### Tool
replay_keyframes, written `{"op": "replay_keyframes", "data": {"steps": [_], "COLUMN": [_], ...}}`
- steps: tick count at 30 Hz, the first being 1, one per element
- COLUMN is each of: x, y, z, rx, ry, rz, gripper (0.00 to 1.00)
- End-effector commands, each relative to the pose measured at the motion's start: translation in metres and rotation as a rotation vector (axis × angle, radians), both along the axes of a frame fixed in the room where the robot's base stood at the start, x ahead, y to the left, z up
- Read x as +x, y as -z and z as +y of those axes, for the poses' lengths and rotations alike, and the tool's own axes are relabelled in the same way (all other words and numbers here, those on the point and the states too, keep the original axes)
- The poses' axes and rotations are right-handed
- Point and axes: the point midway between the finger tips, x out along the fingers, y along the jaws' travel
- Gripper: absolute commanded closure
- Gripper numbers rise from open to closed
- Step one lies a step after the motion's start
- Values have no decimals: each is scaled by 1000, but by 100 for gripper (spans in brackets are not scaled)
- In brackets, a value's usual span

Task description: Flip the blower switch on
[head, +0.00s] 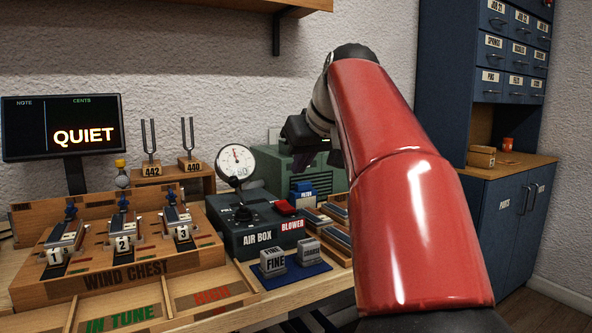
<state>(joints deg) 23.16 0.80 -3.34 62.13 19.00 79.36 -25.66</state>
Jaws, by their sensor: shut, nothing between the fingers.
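The blower switch is a red rocker (285,207) on the right part of the dark air box (245,240), above a red BLOWER label (292,225). Its tilt is too small to read with certainty. My gripper (306,157) is in the air up and to the right of the switch, in front of the green machine. It is shut and empty, apart from the switch in the picture. My red arm hides what lies behind it.
A round gauge (236,162) and a dark knob (243,213) stand on the air box. A green machine (322,165) is behind. FINE and COARSE blocks (273,262) sit on a blue mat in front. The wind chest (125,270) is at left, and a screen (62,127) reads QUIET.

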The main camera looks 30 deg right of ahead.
Motion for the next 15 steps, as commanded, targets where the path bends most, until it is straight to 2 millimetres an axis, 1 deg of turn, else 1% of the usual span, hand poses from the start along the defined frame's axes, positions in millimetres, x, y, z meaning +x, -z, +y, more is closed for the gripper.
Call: {"op": "replay_keyframes", "data": {"steps": [1,6,10,15], "x": [-9,-32,-41,-44], "y": [-8,-25,-31,-33], "z": [-1,-2,-2,-2], "rx": [-1,0,1,1], "ry": [2,3,1,1], "rz": [-2,0,1,2], "gripper": [100,100,100,100]}}
